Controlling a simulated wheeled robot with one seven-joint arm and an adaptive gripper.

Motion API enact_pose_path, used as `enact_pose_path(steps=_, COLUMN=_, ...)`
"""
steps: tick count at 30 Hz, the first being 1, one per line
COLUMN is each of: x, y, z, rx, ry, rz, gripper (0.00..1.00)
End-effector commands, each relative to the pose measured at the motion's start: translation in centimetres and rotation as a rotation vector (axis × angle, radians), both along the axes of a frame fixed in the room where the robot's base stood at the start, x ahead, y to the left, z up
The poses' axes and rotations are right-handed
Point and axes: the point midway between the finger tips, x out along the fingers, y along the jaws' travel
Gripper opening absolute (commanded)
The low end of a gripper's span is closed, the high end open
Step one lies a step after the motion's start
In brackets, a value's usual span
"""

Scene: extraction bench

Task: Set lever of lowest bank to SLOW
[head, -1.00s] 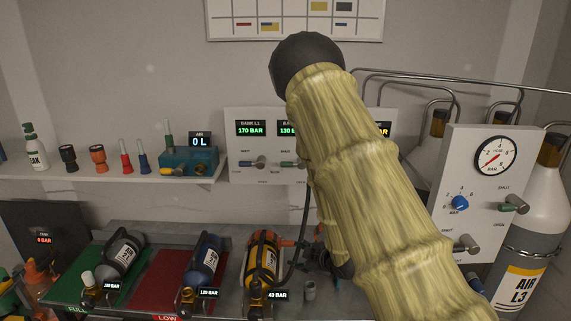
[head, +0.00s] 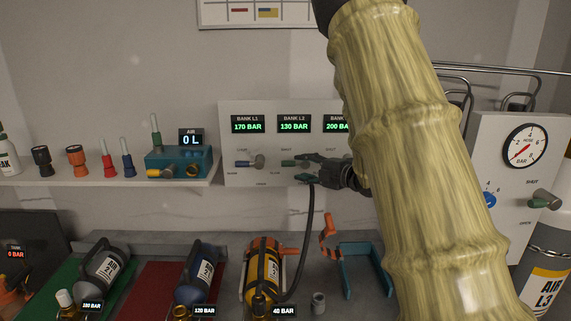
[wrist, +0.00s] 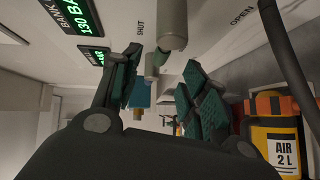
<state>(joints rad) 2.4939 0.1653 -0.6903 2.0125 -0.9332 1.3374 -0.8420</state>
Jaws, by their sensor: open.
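The bank panel (head: 262,110) on the wall reads 170 BAR for L1, 130 BAR for L2 and 200 BAR for the third bank. L2 is the lowest. Its green-handled lever (head: 291,163) sits below its display and points left; its hub is mostly hidden by my gripper. My gripper (head: 307,168) is open at this lever, coming from the right. In the wrist view, the lever's grey hub (wrist: 173,25) and green handle lie at the gap between the teal finger pads (wrist: 160,90). Contact cannot be told. SHUT and OPEN marks show beside it.
The blue L1 lever (head: 243,164) is close on the left. A dark hose (head: 309,225) hangs just below my gripper to the yellow cylinder (head: 262,272). A shelf (head: 110,181) with small tools is at left. My arm hides the panel's right part.

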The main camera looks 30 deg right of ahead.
Motion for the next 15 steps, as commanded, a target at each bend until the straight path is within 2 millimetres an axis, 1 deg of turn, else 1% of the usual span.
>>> enact_pose_path(steps=3, x=2.0, y=0.5, z=-0.1, rx=0.000, ry=0.001, rz=0.001, gripper=0.44)
enact_pose_path(steps=9, x=5.0, y=1.3, z=-0.5, rx=0.000, ry=0.001, rz=0.001, gripper=0.44)
enact_pose_path(steps=15, x=7.1, y=2.0, z=-0.9, rx=0.000, ry=0.001, rz=0.003, gripper=0.44)
